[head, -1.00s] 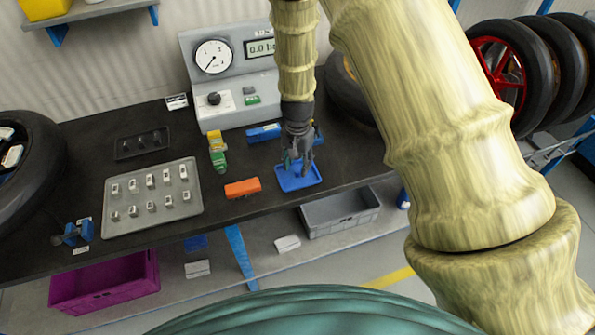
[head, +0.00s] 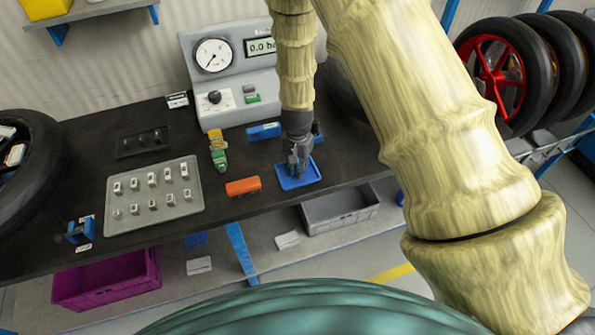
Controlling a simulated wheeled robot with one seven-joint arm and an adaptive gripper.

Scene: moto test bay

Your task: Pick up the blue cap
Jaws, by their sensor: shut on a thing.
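My gripper (head: 297,168) points down over the small blue tray (head: 300,183) on the dark bench. Its fingers are closed together just above the tray's floor. The blue cap cannot be made out. Whatever is between the fingers is too small and too hidden by them to tell apart from the blue tray.
A blue block (head: 264,131) lies near the gauge box (head: 227,85). A grey tray (head: 154,198) holds several small pieces. A grey crate (head: 342,211) sits below the bench.

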